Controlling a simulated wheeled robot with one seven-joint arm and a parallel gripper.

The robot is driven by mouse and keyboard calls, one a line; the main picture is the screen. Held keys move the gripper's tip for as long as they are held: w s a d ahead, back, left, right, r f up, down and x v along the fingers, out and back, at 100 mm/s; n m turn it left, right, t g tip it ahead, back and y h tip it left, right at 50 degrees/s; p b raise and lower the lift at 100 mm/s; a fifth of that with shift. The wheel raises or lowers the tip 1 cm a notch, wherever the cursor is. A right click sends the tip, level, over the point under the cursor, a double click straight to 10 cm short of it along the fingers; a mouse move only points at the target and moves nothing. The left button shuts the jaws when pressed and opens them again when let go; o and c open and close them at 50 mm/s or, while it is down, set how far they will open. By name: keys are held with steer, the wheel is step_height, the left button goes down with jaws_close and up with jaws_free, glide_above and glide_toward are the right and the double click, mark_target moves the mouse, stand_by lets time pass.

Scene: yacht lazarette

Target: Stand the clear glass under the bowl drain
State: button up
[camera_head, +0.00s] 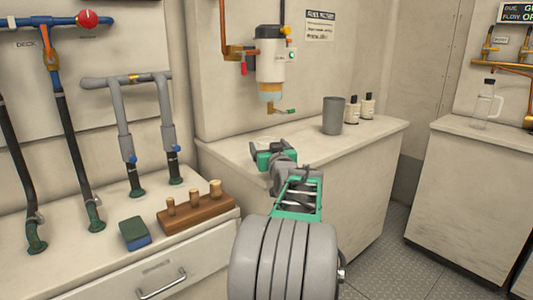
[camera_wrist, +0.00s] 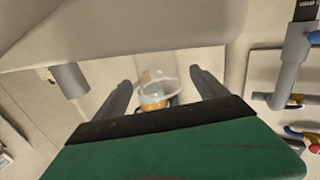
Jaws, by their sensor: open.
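The filter bowl (camera_head: 270,95), amber with a clear lower part, hangs on the wall, its drain tap (camera_head: 284,111) just below. My gripper (camera_head: 262,150) is low over the counter, below and in front of the drain. In the wrist view my gripper (camera_wrist: 160,92) has its fingers apart. Between them shows a clear rounded shape (camera_wrist: 158,77) with amber behind it. I cannot tell whether this is the clear glass or the bowl's clear part. No finger visibly touches it. In the head view no glass shows under the drain; my gripper hides part of the counter there.
A grey cup (camera_head: 333,116) and two small bottles (camera_head: 359,109) stand right of the drain. A wooden plug block (camera_head: 196,209) and a green-blue sponge (camera_head: 134,233) lie at left, near hoses and pipes.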

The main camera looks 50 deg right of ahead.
steer(key=shift+c, duration=0.4)
steer(key=c, duration=1.6)
